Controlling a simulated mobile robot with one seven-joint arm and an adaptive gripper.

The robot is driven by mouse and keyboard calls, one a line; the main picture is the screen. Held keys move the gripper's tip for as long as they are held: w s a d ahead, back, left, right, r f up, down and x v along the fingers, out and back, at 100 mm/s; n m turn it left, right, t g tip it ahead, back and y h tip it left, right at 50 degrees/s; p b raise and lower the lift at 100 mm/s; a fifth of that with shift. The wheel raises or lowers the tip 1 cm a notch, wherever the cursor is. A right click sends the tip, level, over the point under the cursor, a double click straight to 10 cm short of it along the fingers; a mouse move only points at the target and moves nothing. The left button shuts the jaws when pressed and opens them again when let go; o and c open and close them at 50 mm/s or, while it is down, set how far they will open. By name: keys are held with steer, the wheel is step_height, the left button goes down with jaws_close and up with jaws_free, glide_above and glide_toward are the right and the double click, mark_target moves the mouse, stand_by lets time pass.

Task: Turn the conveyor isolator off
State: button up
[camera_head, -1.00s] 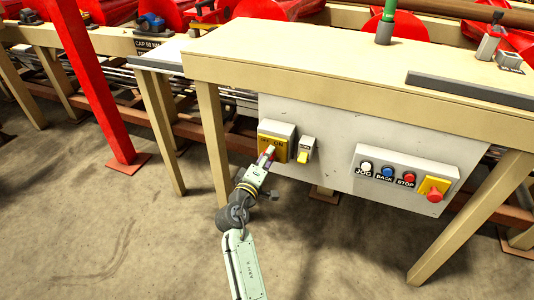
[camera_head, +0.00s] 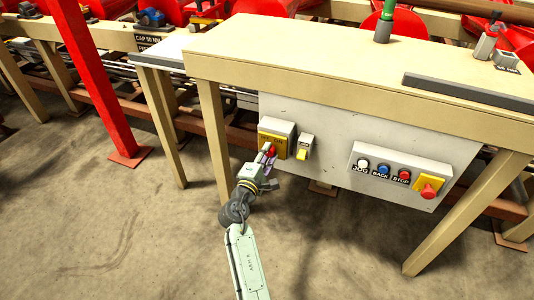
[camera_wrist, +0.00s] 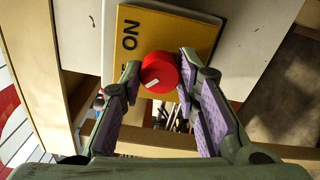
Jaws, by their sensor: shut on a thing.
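The conveyor isolator is a grey box with a yellow face (camera_head: 272,143) at the left end of the grey panel under the bench. Its round red knob (camera_wrist: 160,72) has a white pointer mark, which points toward the lower left in the wrist view. The word ON shows on the yellow plate (camera_wrist: 165,28) above the knob in that view; a second label is mostly hidden behind a finger. My gripper (camera_head: 268,150) is at the isolator. In the wrist view its fingertips (camera_wrist: 160,68) are shut on the red knob, one on each side.
A small grey box with a yellow switch (camera_head: 302,154) is close on the right of the isolator. A push-button box (camera_head: 395,173) with white, blue and red buttons and a red knob on yellow is further right. A bench leg (camera_head: 213,140) stands close on the left.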

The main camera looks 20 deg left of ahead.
stand_by(0.3)
steer(key=o, duration=1.2)
steer(key=s, duration=1.2)
steer(key=shift+a, duration=0.2)
